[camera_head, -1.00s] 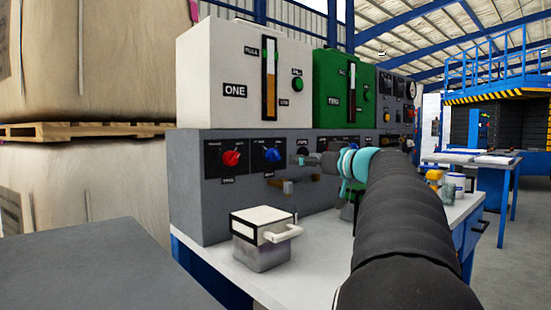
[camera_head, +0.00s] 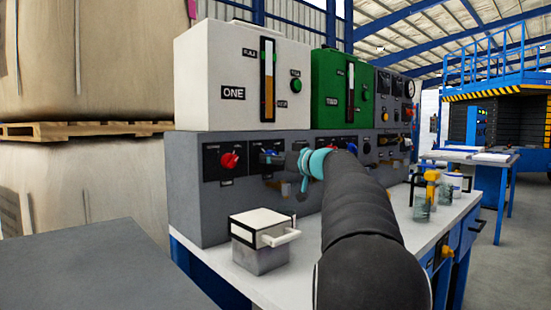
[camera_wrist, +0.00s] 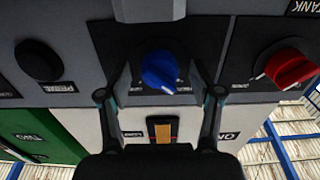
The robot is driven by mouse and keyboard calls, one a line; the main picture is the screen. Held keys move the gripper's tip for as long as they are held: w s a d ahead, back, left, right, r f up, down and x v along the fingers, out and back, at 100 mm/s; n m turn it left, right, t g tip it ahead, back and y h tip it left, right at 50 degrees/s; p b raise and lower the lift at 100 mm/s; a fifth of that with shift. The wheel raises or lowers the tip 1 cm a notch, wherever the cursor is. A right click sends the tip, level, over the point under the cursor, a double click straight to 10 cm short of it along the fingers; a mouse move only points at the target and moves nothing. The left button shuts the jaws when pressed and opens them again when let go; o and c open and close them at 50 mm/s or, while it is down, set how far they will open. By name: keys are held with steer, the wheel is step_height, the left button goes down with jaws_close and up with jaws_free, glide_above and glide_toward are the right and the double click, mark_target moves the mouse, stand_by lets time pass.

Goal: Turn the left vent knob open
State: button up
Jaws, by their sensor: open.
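A blue knob (camera_head: 268,152) is on the grey panel (camera_head: 188,190), right of a red knob (camera_head: 229,160). In the wrist view the picture is upside down. There the blue knob (camera_wrist: 160,70) is central with a white mark on its face, and the red knob (camera_wrist: 289,66) is to the right. I cannot read which label is the vent. My gripper (camera_wrist: 160,95) is open, its two fingers spread on either side of the blue knob's column, apart from the knob.
A black knob (camera_wrist: 38,60) is on the other side of the blue one. A white tank (camera_head: 222,60) and a green tank (camera_head: 325,112) stand on the panel. A white-topped box with a handle (camera_head: 262,228) sits on the bench (camera_head: 310,270). Jars (camera_head: 421,208) stand to the right.

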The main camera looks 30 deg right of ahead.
steer(key=c, duration=1.1)
steer(key=shift+c, duration=0.2)
steer(key=shift+m, duration=0.3)
steer(key=m+b, duration=0.2)
steer(key=m, duration=0.1)
steer(key=shift+f+m, duration=0.1)
steer(key=shift+m, duration=0.2)
steer(key=m, duration=0.4)
steer(key=shift+m, duration=0.3)
steer(key=m, duration=0.5)
steer(key=shift+r+p, duration=0.2)
steer(key=shift+p, duration=0.2)
steer(key=shift+f+m+p, duration=0.1)
steer(key=shift+m+p, duration=0.45)
steer(key=shift+m, duration=1.45)
